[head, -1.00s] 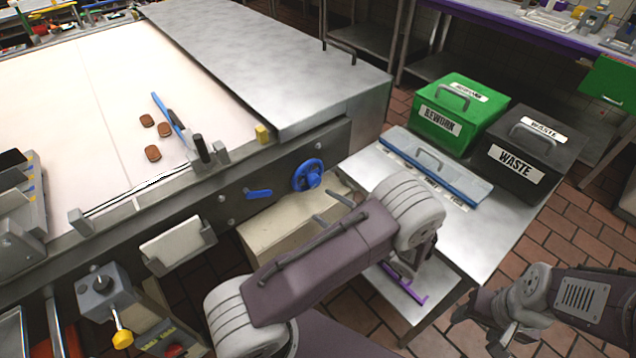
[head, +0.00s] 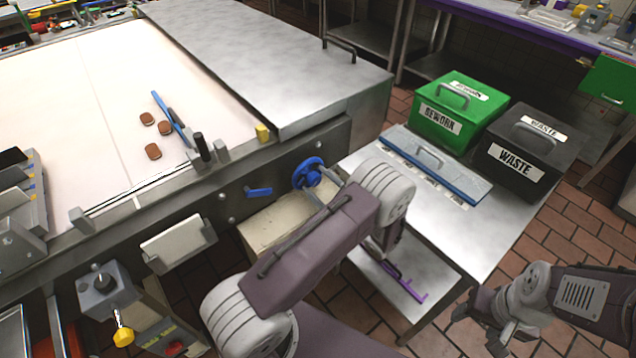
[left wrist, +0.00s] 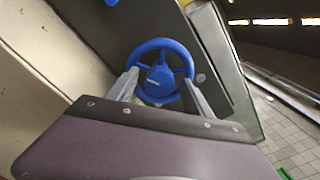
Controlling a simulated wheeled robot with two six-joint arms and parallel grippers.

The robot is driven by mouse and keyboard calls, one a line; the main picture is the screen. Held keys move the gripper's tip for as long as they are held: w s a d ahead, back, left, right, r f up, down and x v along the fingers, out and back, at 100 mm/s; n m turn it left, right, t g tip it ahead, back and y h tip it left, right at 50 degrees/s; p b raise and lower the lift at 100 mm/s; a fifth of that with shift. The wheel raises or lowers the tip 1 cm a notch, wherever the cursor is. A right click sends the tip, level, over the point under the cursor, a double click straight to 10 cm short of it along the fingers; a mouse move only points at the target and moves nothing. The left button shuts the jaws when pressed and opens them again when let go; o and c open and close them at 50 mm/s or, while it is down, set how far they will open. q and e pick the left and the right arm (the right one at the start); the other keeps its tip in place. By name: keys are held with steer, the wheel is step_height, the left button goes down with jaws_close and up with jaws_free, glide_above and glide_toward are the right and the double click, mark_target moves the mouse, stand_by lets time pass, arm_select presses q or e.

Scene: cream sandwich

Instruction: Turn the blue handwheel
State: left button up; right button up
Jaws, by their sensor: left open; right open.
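The blue handwheel (head: 303,172) sits on the dark front panel of the machine. It also shows in the left wrist view (left wrist: 160,45), with a round hub and spokes. My left gripper (head: 324,187) is open right in front of the wheel. In the left wrist view its two fingers (left wrist: 160,78) reach up on either side of the wheel's lower half. I cannot tell whether they touch the rim. In the head view the fingers and arm partly cover the wheel's right side. My right gripper (head: 480,330) is open and empty at the lower right, far from the wheel.
A blue lever (head: 257,192) is left of the wheel on the panel. A steel side table (head: 480,235) on the right carries a blue-edged lidded tray (head: 432,165), a green rework bin (head: 440,122) and a black waste bin (head: 515,157). A cream box (head: 270,232) stands below the panel.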

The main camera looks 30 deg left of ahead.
arm_select(q)
jaws_close()
steer(key=shift+m, duration=0.3)
